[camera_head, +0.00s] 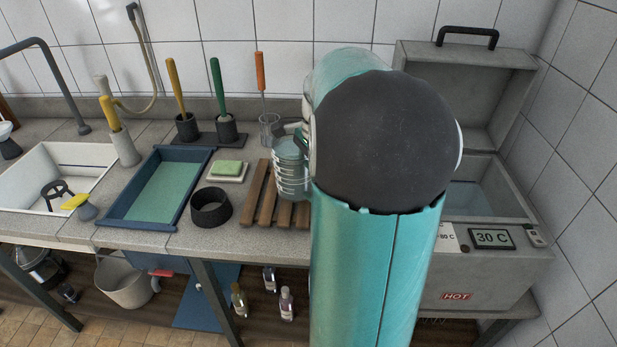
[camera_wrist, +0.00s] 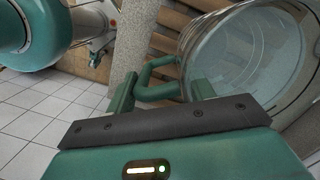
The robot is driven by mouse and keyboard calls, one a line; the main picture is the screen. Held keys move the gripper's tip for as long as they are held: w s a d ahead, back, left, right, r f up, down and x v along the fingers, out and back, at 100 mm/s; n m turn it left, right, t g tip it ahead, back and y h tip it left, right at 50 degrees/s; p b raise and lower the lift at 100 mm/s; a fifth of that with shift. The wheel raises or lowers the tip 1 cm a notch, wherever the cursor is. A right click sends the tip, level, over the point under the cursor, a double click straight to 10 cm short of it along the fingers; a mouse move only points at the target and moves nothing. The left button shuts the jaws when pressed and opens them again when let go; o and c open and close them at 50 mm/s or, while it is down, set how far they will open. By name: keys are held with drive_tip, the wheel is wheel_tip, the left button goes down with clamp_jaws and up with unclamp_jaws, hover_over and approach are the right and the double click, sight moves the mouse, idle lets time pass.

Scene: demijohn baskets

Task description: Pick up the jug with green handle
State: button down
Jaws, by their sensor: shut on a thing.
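The jug (camera_head: 290,175) is clear glass with rings around its body. In the head view it is at the slatted wooden rack, partly hidden by my arm. In the wrist view the jug (camera_wrist: 245,60) fills the upper right, and its green handle (camera_wrist: 158,68) reaches toward my gripper (camera_wrist: 160,90). The two green fingers are on either side of the handle and shut on it. I cannot tell whether the jug's base touches the rack.
The wooden rack (camera_head: 258,208) lies on the grey counter. A black ring (camera_head: 211,208), a green soap bar (camera_head: 228,168) and a blue tray (camera_head: 120,213) are to its left. Brushes stand behind. A grey open-lidded bath (camera_head: 500,160) is at right.

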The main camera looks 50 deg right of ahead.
drive_tip(key=s+a+r, duration=0.5)
drive_tip(key=s+r, duration=0.4)
drive_tip(key=s, duration=0.3)
drive_tip(key=shift+r, duration=0.15)
idle(0.6)
drive_tip(key=shift+s, duration=0.2)
idle(0.4)
